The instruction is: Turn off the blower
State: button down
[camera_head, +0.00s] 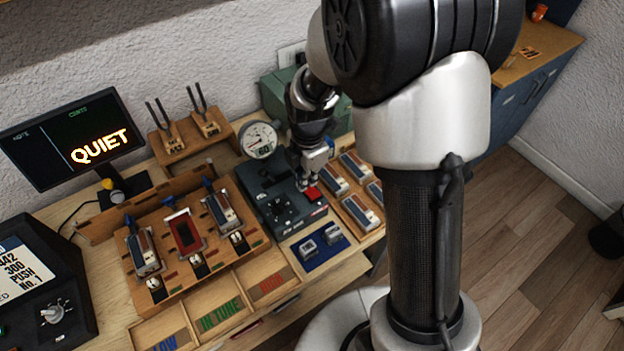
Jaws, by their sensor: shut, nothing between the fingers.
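A dark grey control box (281,217), which looks like the blower unit, sits on the bench in the middle of the view. It has a black knob (279,205) and a red switch (313,193) on its top. A round white gauge (258,140) stands at its back edge. My gripper (306,185) is shut and empty. It points down at the right side of the box, right beside the red switch. I cannot tell whether it touches the switch or which way the switch is set.
A wooden rack (262,243) with several reed-like blocks is on the left. More blocks (353,162) lie in a tray on the right. A blue mat (322,262) with small metal parts is in front. A monitor (72,138) reads QUIET. Tuning forks (197,105) stand behind.

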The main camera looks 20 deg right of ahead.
notch_tip(320, 180, up, 11)
jog(key=w+p, duration=0.1)
jog(key=p, duration=0.2)
jog(key=shift+a, duration=0.15)
jog(key=shift+w, duration=0.1)
jog(key=s+d+r+m+t, duration=0.2)
jog(key=s+r+m, duration=0.8)
jog(key=r, duration=0.1)
jog(key=s+d+r+m+t, duration=0.1)
jog(key=s+r+m+t, duration=0.1)
jog(key=s+m, duration=0.9)
jog(key=shift+s+m+b, duration=0.3)
jog(key=shift+s, duration=0.25)
jog(key=shift+d, duration=0.1)
